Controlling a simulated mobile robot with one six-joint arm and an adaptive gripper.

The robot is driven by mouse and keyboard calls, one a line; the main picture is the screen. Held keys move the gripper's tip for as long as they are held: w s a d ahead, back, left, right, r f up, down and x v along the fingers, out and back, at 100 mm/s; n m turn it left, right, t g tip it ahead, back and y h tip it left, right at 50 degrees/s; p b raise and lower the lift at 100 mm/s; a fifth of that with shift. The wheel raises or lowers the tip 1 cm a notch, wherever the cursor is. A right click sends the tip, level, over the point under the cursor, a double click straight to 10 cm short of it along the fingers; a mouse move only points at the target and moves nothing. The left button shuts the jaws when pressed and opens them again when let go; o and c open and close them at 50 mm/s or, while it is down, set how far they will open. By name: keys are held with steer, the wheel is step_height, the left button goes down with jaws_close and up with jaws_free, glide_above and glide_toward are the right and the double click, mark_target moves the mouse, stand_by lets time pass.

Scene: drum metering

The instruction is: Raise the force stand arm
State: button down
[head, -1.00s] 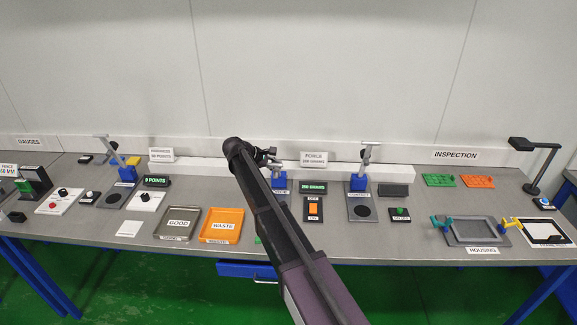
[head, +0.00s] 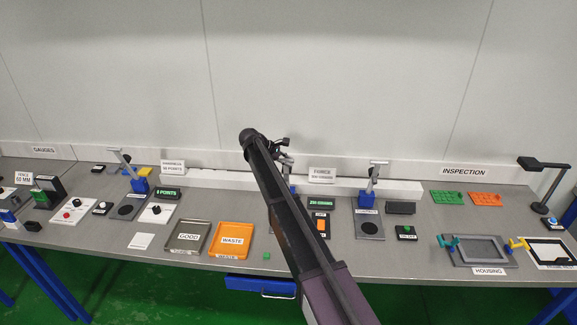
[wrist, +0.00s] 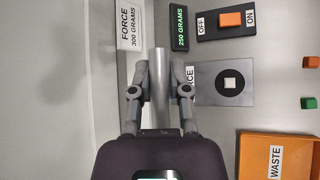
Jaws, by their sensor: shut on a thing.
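My gripper (wrist: 160,78) is shut on a grey bar, the force stand arm (wrist: 161,60), with a finger on each side of it in the wrist view. The force stand's plate (wrist: 205,94) lies beside the bar to the right there, with a white square piece (wrist: 231,83) on its dark disc. In the head view my gripper (head: 284,150) is above the bench near the force sign (head: 322,175). My own arm hides most of the force stand there.
The 250 GRAMS display (wrist: 180,28) and an orange switch (wrist: 230,20) lie beside the stand. The orange waste tray (head: 220,253) is left of my arm. A similar stand (head: 373,185) stands to the right. Small orange (wrist: 311,62) and green (wrist: 309,103) pieces lie near the tray.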

steer(key=shift+w+a+r, duration=0.1)
steer(key=shift+w+r, duration=0.15)
steer(key=shift+w, duration=0.35)
steer(key=c, duration=0.6)
jaws_free()
steer(key=s+d+f+m+g+y+b, duration=0.1)
steer(key=s+d+f+m+y, duration=0.2)
steer(key=s+d, duration=0.55)
steer(key=s+d+f+m+g+y+b, duration=0.1)
steer(key=s+d+f+m, duration=0.25)
steer(key=s+d, duration=0.55)
steer(key=s+d+f+m+y+b, duration=0.1)
steer(key=s+d+m, duration=0.1)
steer(key=s, duration=0.6)
steer(key=s+d+f+m+y+b, duration=0.1)
steer(key=s+m, duration=0.3)
steer(key=s, duration=0.5)
steer(key=s+d+f+m+g+y+b, duration=0.1)
steer(key=s+d+f+m+y, duration=0.1)
steer(key=s, duration=0.6)
steer(key=shift+s+d+f+m+y, duration=0.25)
steer(key=shift+d+f+m+y, duration=0.05)
steer(key=shift+f+m+y, duration=0.35)
